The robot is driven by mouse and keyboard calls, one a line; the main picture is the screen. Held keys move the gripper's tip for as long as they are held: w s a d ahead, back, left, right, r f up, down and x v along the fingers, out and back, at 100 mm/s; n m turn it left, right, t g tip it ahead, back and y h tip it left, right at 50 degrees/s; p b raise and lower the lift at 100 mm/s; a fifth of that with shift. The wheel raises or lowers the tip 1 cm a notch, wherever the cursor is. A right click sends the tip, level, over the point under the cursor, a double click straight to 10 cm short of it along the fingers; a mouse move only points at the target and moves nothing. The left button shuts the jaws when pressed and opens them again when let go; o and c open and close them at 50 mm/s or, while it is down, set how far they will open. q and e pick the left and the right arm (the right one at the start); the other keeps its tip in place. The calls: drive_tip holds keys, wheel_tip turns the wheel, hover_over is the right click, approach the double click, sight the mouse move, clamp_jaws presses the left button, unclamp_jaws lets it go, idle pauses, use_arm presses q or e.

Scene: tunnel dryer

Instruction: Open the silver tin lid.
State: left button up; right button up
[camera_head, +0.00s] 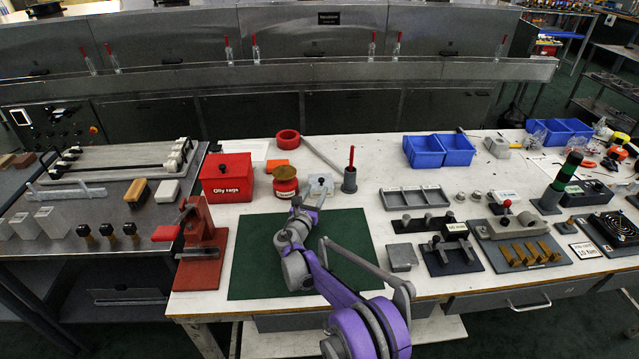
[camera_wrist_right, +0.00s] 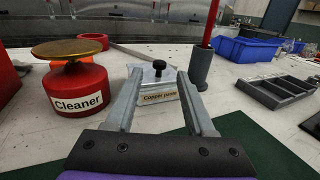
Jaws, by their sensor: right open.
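The silver tin (camera_wrist_right: 158,112), labelled "Copper paste", stands on the white bench behind the green mat. Its pale lid (camera_wrist_right: 146,73) with a black knob (camera_wrist_right: 159,65) sits on top and looks closed. The tin also shows in the head view (camera_head: 321,182), partly behind my gripper. My right gripper (camera_head: 307,200) is open and empty. In the right wrist view its two fingers (camera_wrist_right: 160,74) point at the tin and frame it left and right. The tin appears just beyond the fingertips; I cannot tell whether they touch it. My left gripper is not in view.
A red Cleaner can (camera_wrist_right: 78,92) stands close left of the tin. A dark cup (camera_head: 349,181) holding a red-handled tool stands close right. A red Oily rags box (camera_head: 226,180) is farther left. The green mat (camera_head: 258,262) is otherwise clear; a grey divided tray (camera_head: 414,198) lies right.

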sight(321, 182)
drive_tip(key=x, duration=0.5)
clamp_jaws()
idle(1.4)
